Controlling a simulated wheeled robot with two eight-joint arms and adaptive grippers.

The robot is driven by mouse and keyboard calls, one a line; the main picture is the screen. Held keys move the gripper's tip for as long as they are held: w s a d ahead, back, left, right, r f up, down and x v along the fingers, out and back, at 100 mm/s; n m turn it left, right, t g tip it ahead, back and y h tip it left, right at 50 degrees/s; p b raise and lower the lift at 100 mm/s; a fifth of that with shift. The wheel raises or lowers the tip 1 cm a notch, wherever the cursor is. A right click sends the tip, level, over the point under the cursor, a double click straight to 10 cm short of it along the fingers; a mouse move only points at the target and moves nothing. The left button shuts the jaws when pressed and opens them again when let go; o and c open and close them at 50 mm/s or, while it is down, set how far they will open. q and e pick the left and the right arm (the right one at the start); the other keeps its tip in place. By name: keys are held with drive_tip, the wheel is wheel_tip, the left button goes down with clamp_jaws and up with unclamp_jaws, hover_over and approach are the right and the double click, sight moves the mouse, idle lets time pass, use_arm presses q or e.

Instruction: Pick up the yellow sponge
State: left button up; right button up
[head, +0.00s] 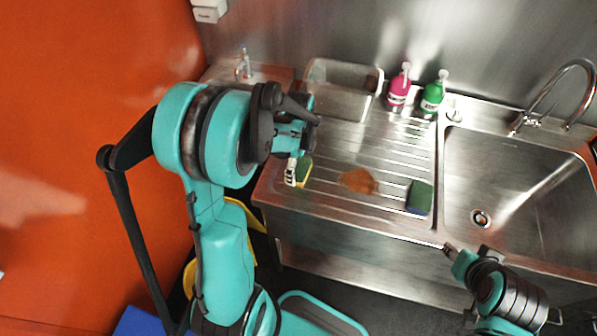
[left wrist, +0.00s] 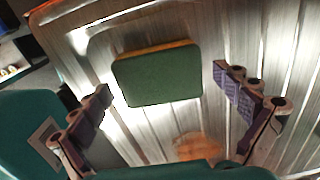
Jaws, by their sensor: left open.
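The yellow sponge (head: 305,170) lies on the ridged steel drainboard near its front left, partly hidden by my left gripper. In the left wrist view the sponge (left wrist: 158,78) shows a green top face and a thin yellow-orange edge. My left gripper (head: 296,168) is over the sponge; in the left wrist view its two fingers (left wrist: 163,84) are spread wide, with the sponge between and beyond them and visible gaps on both sides. Nothing is held. My right gripper (head: 462,252) is low at the right, in front of the sink edge; its jaws are unclear.
A green-and-blue sponge (head: 419,198) lies to the right, past a brown stain (head: 358,180). A pink bottle (head: 398,92), a green bottle (head: 432,95) and a clear bin (head: 341,90) stand behind. The sink basin (head: 515,190) with faucet (head: 560,90) is at the right.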

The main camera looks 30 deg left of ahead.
sight(299, 167)
use_arm(q)
drive_tip(key=c, duration=0.7)
drive_tip(key=shift+r, duration=0.1)
drive_tip(key=shift+r, duration=0.25)
wheel_tip(299, 167, up, 4)
drive_tip(key=shift+f+p, duration=0.1)
drive_tip(key=shift+p, duration=0.85)
drive_tip(key=w+d+r, duration=0.1)
drive_tip(key=d+r, duration=0.1)
drive_tip(key=d, duration=0.1)
drive_tip(key=w+d+r+p, duration=0.1)
drive_tip(key=d+r, duration=0.1)
drive_tip(key=d, duration=0.2)
drive_tip(key=w+d+r+p, duration=0.1)
drive_tip(key=d+r, duration=0.1)
drive_tip(key=d, duration=0.2)
drive_tip(key=shift+w+d+r, duration=0.1)
drive_tip(key=shift+w+r, duration=0.2)
drive_tip(key=shift+w, duration=0.1)
drive_tip(key=shift+o, duration=0.7)
